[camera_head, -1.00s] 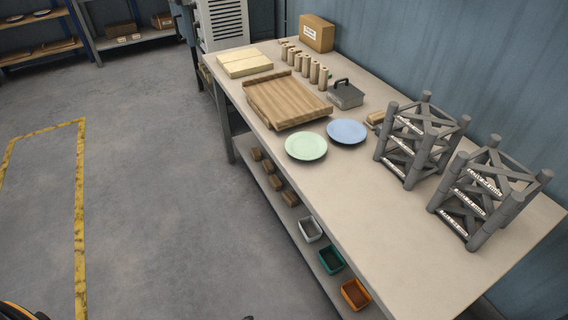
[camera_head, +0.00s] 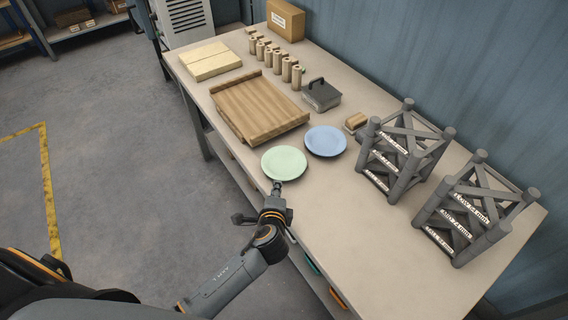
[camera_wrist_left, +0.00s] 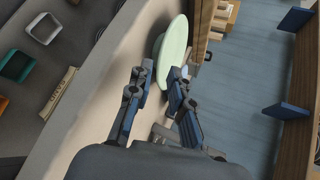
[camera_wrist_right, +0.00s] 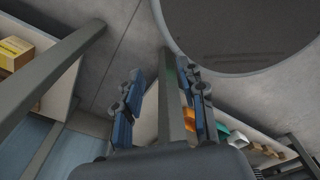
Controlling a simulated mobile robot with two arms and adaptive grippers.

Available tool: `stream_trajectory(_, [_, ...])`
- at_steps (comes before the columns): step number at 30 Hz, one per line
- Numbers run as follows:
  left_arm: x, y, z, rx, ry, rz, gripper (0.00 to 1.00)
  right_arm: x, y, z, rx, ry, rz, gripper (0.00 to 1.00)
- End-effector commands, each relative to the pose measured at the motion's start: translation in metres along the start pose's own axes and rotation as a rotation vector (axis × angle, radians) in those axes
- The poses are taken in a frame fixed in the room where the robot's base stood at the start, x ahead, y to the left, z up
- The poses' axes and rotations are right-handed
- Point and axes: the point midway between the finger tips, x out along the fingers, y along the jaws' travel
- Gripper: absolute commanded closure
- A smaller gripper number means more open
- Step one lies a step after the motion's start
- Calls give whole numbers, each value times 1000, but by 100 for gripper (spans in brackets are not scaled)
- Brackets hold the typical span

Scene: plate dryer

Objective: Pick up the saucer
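A pale green saucer (camera_head: 284,163) lies near the table's front edge. A light blue saucer (camera_head: 325,141) lies behind it to the right. My left gripper (camera_head: 277,187) is at the near rim of the green saucer. In the left wrist view the left gripper (camera_wrist_left: 162,70) is open, and the green saucer (camera_wrist_left: 172,40) shows edge-on between and beyond its fingertips. I cannot tell whether they touch. My right gripper (camera_wrist_right: 163,70) is open and empty in the right wrist view, away from the saucers; it is out of the head view.
A wooden board (camera_head: 258,108) lies left of the saucers. Two grey racks (camera_head: 402,155) (camera_head: 472,212) stand on the right. A grey handled box (camera_head: 321,95), several wooden cylinders (camera_head: 275,58) and a cardboard box (camera_head: 286,19) stand behind. The table (camera_head: 350,230) is clear in front of the racks.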

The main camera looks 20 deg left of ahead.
Motion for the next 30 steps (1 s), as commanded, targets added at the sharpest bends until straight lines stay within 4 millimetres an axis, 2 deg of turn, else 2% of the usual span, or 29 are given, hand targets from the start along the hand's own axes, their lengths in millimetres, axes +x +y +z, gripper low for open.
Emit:
stream_trajectory(7, [18, -2, 2, -2, -1, 0, 80, -5, 3, -18, 0, 28, 3, 60])
stream_trajectory(15, [54, -1, 4, -1, 0, 0, 80, -12, 2, -17, 1, 26, 2, 60])
stream_trajectory(25, [60, 0, 4, -3, 1, 1, 80, -12, -5, -16, 4, 23, -6, 60])
stream_trajectory(28, [60, 0, 4, -3, 1, 1, 100, -12, -5, -14, 4, 21, -6, 60])
stream_trajectory(30, [60, 0, 4, -3, 1, 1, 100, -12, -5, -14, 4, 19, -6, 60])
